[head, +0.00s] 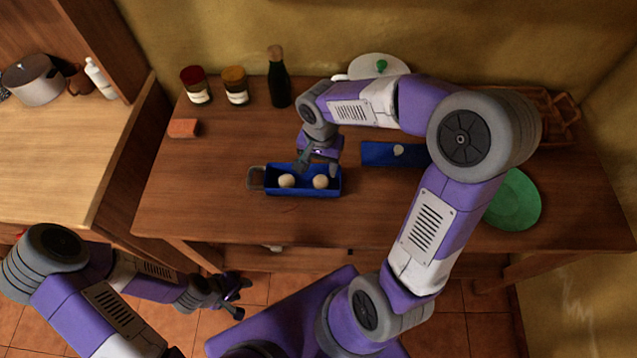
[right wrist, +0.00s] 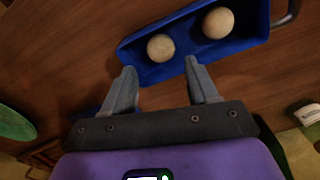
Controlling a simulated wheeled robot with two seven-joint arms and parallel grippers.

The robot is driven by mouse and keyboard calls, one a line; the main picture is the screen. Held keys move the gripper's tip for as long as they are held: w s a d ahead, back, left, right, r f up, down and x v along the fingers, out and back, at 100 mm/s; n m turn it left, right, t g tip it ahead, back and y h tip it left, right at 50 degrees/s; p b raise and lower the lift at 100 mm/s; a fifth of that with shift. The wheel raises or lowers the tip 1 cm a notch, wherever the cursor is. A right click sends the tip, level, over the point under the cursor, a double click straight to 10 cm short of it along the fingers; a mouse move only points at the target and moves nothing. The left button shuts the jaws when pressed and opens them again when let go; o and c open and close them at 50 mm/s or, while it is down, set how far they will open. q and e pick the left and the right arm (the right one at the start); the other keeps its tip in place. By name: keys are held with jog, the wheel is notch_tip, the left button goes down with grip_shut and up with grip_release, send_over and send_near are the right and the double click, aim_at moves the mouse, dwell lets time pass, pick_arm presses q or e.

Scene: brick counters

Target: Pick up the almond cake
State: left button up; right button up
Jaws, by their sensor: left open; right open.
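Two round, pale balls that look like almond cakes lie in a blue tray (head: 333,191) with a handle at its left end. The right ball (head: 320,182) appears in the right wrist view (right wrist: 160,47) just beyond the fingertips, lined up with the gap between them. The left ball (head: 287,181) lies farther off in the right wrist view (right wrist: 218,23). My right gripper (head: 317,165) is open and empty, pointing down just above the tray's back edge. My left gripper (head: 236,292) is open and empty, low in front of the table.
A second blue tray (head: 375,154) with a pale item stands right of my right gripper, partly hidden by my arm. Two jars (head: 235,86), a dark bottle (head: 279,80) and a white lid (head: 378,66) stand behind. A green plate (head: 515,203) lies right. The table's left front is clear.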

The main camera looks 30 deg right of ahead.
aim_at(320, 182)
notch_tip(320, 182, down, 7)
jog(key=shift+f+b, duration=0.2)
jog(key=shift+b, duration=0.8)
jog(key=c, duration=0.8)
jog(key=shift+r, duration=0.1)
